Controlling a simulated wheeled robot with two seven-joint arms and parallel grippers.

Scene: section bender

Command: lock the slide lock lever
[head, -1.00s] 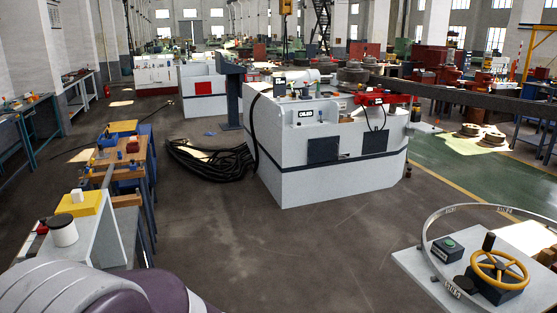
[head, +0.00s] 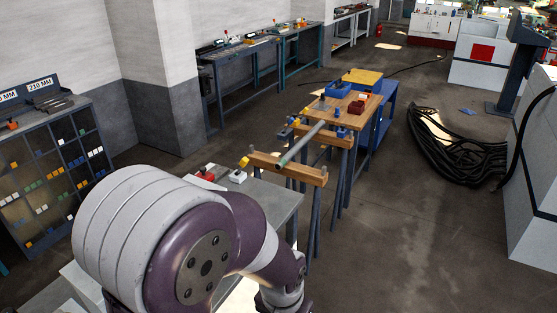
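I cannot make out a slide lock lever in the head view. Part of the large white machine (head: 533,190) shows at the right edge; most of it is out of the picture. My own purple and grey arm fills the lower left and bends down out of the bottom of the picture. Neither gripper is in view, so I cannot see what they hold.
A grey table (head: 275,200) beside my arm bears a small red item (head: 205,174) and a white box (head: 238,176). A pipe (head: 300,145) lies across wooden trestles (head: 290,170). A bin rack (head: 50,170) stands left.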

